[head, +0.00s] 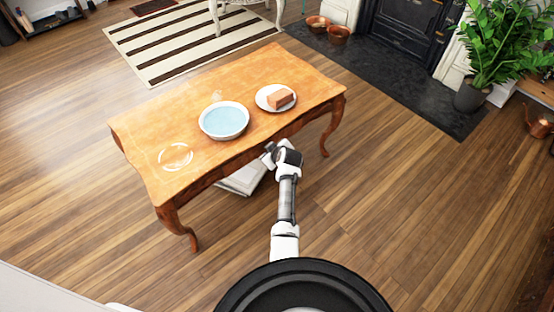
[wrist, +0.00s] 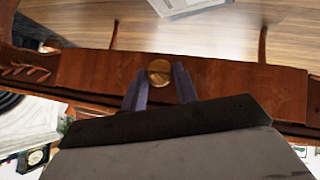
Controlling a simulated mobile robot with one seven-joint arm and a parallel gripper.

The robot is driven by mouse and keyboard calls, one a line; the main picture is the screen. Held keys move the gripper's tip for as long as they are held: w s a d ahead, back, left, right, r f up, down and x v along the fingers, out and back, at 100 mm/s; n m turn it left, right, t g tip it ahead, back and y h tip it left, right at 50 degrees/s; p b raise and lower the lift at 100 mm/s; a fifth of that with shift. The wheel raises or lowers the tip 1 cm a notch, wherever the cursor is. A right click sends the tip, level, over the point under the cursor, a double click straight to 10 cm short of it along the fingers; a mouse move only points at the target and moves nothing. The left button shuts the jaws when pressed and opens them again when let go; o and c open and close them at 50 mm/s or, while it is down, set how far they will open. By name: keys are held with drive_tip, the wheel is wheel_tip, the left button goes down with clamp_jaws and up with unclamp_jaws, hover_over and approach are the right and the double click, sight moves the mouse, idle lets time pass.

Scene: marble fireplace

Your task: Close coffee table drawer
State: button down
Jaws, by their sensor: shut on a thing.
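The wooden coffee table (head: 170,115) stands in the middle of the head view. Its reddish-brown drawer front (wrist: 235,88) spans the wrist view, with a round brass knob (wrist: 159,71) near its middle. My gripper (wrist: 158,78) has one finger on each side of the knob and is shut on it. In the head view my gripper (head: 268,156) is at the table's long near side, below the top's edge. That edge and my arm hide the drawer front there, so I cannot tell how far the drawer is out.
On the tabletop are a white bowl with pale blue inside (head: 224,121), a plate (head: 263,106) bearing a brown block (head: 281,98), and a ring-shaped clear item (head: 176,156). A pale, book-like stack (head: 243,180) lies below the table. Bare wood floor (head: 390,190) lies to the right.

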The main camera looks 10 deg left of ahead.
drive_tip(key=shift+w+a+r, duration=0.1)
drive_tip(key=shift+w+a, duration=0.1)
drive_tip(key=shift+a, duration=0.05)
drive_tip(key=c, duration=1.1)
unclamp_jaws()
drive_tip(key=shift+a, duration=0.1)
drive_tip(key=p+v, duration=0.1)
drive_tip(key=v, duration=1.2)
drive_tip(key=shift+s+r, duration=0.25)
